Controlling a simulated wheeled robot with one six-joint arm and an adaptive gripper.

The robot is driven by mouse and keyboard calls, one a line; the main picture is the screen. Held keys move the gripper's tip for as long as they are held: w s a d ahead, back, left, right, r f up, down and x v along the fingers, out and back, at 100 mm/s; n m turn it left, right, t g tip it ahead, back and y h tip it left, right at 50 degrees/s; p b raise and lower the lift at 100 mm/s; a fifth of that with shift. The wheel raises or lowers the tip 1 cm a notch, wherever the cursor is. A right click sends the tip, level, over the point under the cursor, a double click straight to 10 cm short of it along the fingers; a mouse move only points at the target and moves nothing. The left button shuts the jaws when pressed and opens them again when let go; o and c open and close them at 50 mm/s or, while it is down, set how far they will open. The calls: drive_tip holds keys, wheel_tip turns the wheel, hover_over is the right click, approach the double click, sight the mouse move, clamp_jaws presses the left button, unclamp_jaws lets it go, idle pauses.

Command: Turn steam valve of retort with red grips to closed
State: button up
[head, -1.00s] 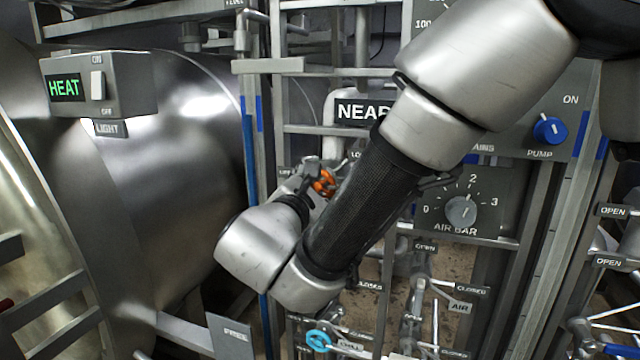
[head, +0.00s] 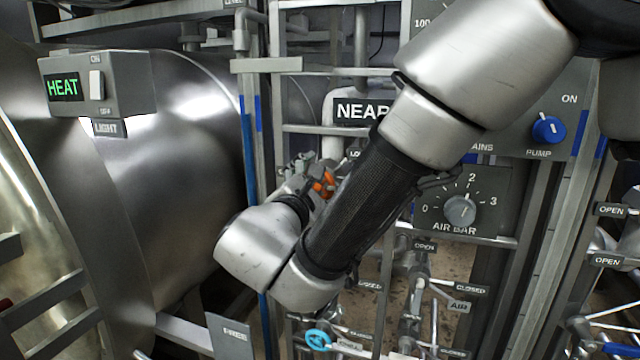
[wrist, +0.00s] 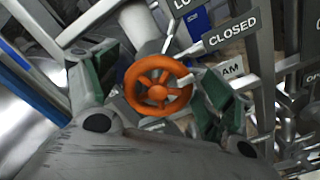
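An orange handwheel (wrist: 157,87) with spokes sits on a pale stem in the wrist view; it also shows, partly covered, in the head view (head: 324,184). A "CLOSED" plate (wrist: 232,32) is at its upper right, and a partly hidden plate ending in "AM" (wrist: 231,70) is beside it. My gripper (wrist: 163,78) is open, with one green-padded finger on each side of the wheel and gaps between. My gripper (head: 305,172) is left of my forearm in the head view. A small red part (head: 6,304) shows at the left edge by the large steel vessel (head: 190,150).
Pipes and bars of a frame (head: 252,130) stand close around my gripper. A cyan handwheel (head: 318,339) is below. An "AIR BAR" dial (head: 460,210) and a blue pump knob (head: 548,129) are on panels at right. A "HEAT" box (head: 97,82) is upper left.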

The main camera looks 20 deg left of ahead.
drive_tip(key=s, duration=1.2)
drive_tip(key=shift+a, duration=0.45)
